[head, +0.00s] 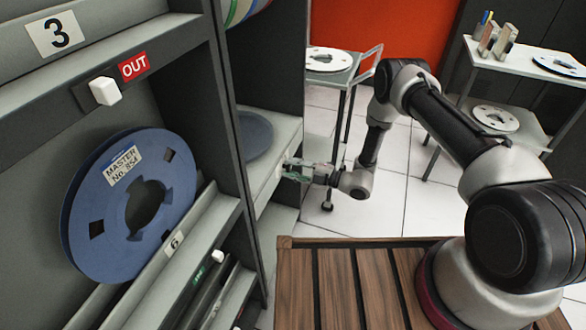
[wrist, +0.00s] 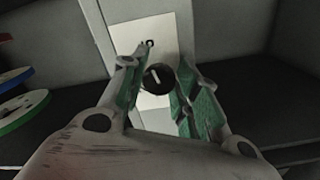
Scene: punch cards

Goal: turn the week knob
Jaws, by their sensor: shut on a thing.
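The week knob (wrist: 157,78) is a small, round, dark knob with a pale pointer line, tilted a little off upright in the wrist view. It sits on a narrow grey upright face, against a white label (wrist: 152,33) whose marking is partly hidden. My gripper (wrist: 162,70) has its green-padded fingers on either side of the knob, shut on it. In the head view my gripper (head: 289,169) reaches left to the edge of the grey shelf unit (head: 275,188); the knob is hidden there.
A blue reel (head: 95,205) marked MASTER stands in the near rack at left, below a white knob (head: 105,91) beside an OUT sign. Another blue reel (head: 257,135) lies on the shelf left of my gripper. Carts (head: 335,75) with reels stand behind. White floor lies open between.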

